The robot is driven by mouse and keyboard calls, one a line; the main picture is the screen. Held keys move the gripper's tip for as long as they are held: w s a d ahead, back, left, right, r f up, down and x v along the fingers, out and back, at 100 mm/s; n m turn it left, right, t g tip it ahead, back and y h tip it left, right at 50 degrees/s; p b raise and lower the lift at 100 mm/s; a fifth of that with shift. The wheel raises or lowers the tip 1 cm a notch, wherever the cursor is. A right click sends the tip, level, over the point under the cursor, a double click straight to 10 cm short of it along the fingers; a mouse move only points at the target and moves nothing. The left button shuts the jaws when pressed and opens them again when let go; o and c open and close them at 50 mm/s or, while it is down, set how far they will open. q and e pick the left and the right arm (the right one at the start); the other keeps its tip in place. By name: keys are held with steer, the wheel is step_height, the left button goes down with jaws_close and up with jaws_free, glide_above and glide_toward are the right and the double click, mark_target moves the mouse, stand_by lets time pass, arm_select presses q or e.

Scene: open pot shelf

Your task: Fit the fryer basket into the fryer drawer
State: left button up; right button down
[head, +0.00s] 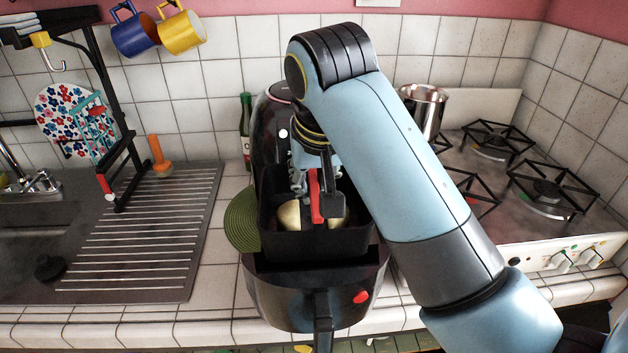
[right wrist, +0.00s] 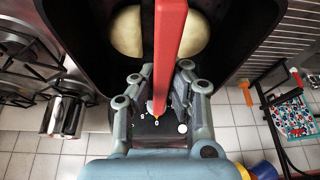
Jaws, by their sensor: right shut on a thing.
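The fryer basket (head: 275,245) is a black square box with a red upright bar (head: 315,200) and pale rounded food pieces (head: 289,215) inside. It stands over the opening of the fryer drawer (head: 290,300), which is pulled out, with its black handle toward me. How deep the basket sits is hard to tell. My right gripper (head: 314,185) reaches in from above and is shut on the red bar. In the right wrist view the fingers (right wrist: 160,80) close on the bar, with dark basket walls (right wrist: 225,45) around it. My left gripper is not in view.
The black fryer body (head: 270,115) stands behind. A green round mat (head: 240,222) and green bottle (head: 245,130) are at its left, beside a ribbed drainboard (head: 150,235). A gas stove (head: 560,225) with a steel pot (head: 424,108) is at the right.

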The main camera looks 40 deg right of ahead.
stand_by(0.5)
steer(key=shift+f, duration=0.1)
steer(key=shift+f, duration=0.5)
steer(key=shift+f+b, duration=2.2)
steer(key=shift+f, duration=3.7)
steer(key=shift+p, duration=0.55)
steer(key=shift+f, duration=0.6)
